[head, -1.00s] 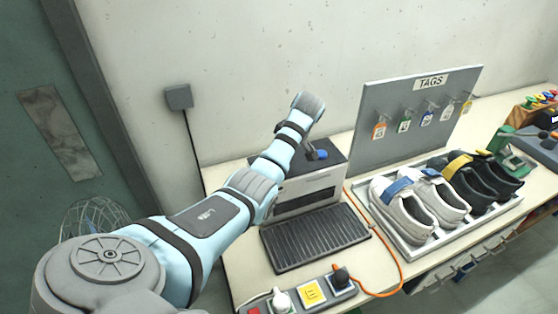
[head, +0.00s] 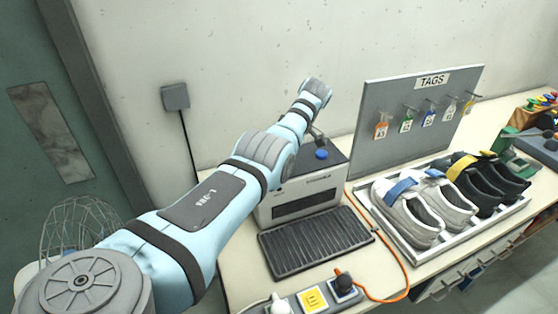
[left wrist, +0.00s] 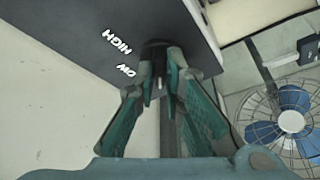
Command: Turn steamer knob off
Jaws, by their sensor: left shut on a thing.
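The steamer (head: 300,208) is a grey box with a dark top, standing against the wall behind a black ribbed mat. A small blue round part (head: 321,154) shows on its top. In the left wrist view, a dark knob (left wrist: 156,45) sits on a dark panel (left wrist: 85,25) with the white words HIGH and what looks like LOW, partly cut off. My left gripper (left wrist: 162,78) has its fingers closed at this knob, and the tips partly hide it. In the head view my left arm reaches over the steamer, and its fingers are mostly hidden. My right gripper is not in view.
The ribbed mat (head: 315,243) lies in front of the steamer, with a switch strip (head: 312,299) and orange cable (head: 398,275) nearby. A tag board (head: 375,145) and shoe tray (head: 445,238) stand right. A blue-bladed fan (left wrist: 280,125) shows below.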

